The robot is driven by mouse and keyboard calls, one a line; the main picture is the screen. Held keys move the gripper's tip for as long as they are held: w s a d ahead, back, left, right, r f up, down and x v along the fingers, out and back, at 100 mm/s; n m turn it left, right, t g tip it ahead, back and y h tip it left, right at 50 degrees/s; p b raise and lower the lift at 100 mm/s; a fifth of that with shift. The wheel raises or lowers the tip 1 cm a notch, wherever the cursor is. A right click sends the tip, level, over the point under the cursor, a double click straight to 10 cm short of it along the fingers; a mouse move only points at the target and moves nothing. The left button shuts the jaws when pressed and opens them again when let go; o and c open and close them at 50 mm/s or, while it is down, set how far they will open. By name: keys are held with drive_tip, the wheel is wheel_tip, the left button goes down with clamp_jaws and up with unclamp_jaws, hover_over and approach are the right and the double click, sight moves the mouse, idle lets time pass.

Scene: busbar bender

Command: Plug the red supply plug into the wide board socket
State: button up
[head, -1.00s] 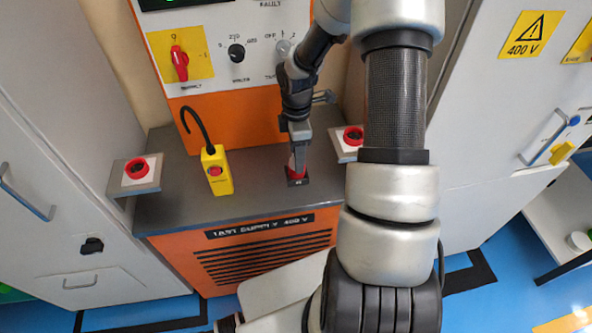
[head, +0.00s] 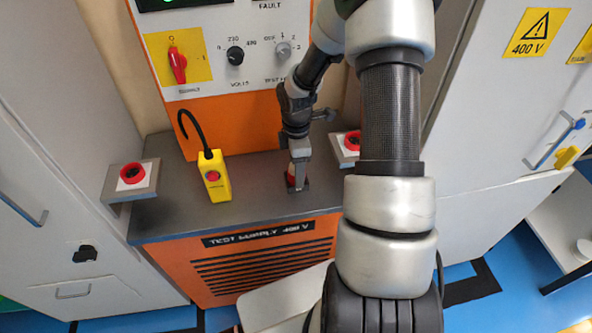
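The red supply plug (head: 291,180) stands upright on the grey bench top, at a small dark block (head: 305,187). My gripper (head: 298,178) points down at the plug from above. Its fingers overlap the plug and hide most of it; some red shows at their left side. The fingers are seen nearly edge-on and small, so I cannot tell whether they are closed on the plug. No socket that I can identify as the wide board socket shows in this view.
The bench (head: 250,190) carries a yellow pendant box (head: 214,178) with a red button and black cable. Red stop buttons sit on side brackets at left (head: 133,173) and right (head: 352,141). Behind stands an orange panel (head: 235,122) with a red switch (head: 177,64) and knobs.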

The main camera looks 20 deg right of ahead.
drive_tip(key=c, duration=1)
drive_tip(key=shift+r, duration=0.15)
drive_tip(key=shift+c, duration=0.2)
drive_tip(key=shift+r, duration=0.1)
drive_tip(key=shift+r+p, duration=1.25)
drive_tip(key=shift+p, duration=0.05)
drive_tip(key=shift+r, duration=0.25)
drive_tip(key=shift+r+p, duration=2.2)
drive_tip(key=shift+r, duration=0.2)
